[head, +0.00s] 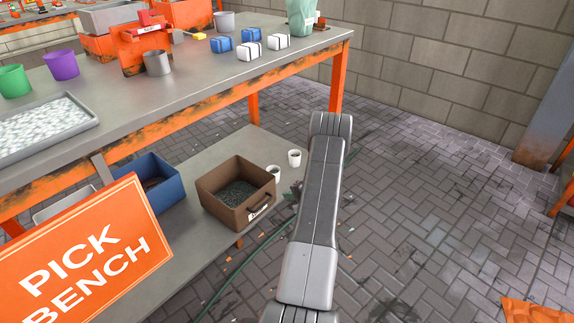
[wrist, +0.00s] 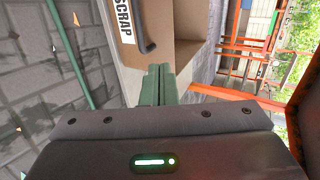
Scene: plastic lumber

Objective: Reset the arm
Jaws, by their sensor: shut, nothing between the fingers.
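My gripper (wrist: 158,84) shows in the wrist view as two green fingers pressed together, with nothing between them. Past the fingertips is a brown box (wrist: 185,22) with a SCRAP label and a dark handle; I cannot tell whether the fingers touch it. In the head view my arm (head: 318,200) stretches from the bottom edge up to near the bench's right leg. The gripper itself does not show in that view. The brown box also shows there (head: 207,197), on the lower shelf, left of my arm.
The orange-framed bench (head: 190,85) carries cups, an orange device and several blue and white boxes. On its lower shelf (head: 235,150) are a blue bin (head: 165,192) and two white cups (head: 294,158). A green hose (head: 245,262) lies on the floor. The floor right of my arm is mostly open.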

